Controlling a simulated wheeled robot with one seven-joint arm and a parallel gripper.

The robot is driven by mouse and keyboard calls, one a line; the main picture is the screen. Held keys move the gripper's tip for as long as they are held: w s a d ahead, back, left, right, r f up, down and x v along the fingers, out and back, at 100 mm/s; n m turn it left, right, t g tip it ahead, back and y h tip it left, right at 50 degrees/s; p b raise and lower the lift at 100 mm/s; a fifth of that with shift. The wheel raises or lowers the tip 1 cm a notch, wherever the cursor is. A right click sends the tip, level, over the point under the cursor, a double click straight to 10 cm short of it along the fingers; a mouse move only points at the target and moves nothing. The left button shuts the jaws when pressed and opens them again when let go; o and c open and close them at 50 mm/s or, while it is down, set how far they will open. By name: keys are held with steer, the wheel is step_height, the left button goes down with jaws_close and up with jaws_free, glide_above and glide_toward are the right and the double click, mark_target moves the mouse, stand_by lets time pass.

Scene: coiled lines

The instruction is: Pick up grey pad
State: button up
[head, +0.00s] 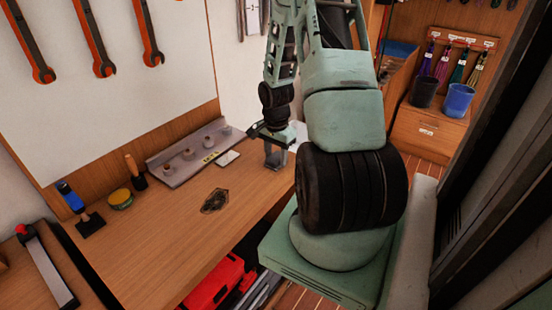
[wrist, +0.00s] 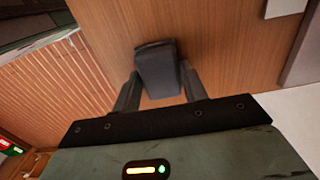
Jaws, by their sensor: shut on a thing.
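The grey pad (wrist: 156,62) is a dark grey block with a paler side face. In the wrist view it sits between the two fingers of my gripper (wrist: 160,70), which are shut on it from both sides. In the head view my gripper (head: 275,160) points down over the right part of the wooden workbench (head: 165,245). There the pad is hard to tell from the fingers. I cannot tell whether the pad touches the bench.
A pale flat piece (head: 229,158) lies left of my gripper, beside a grey tray (head: 165,171) with several round parts. A yellow tin (head: 121,199) and a blue-handled brush (head: 80,207) stand further left. The front middle is clear.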

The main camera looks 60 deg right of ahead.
mark_target(276, 157)
steer(key=shift+r, duration=0.15)
step_height(276, 157, up, 10)
steer(key=shift+b, duration=0.45)
steer(key=shift+o, duration=0.6)
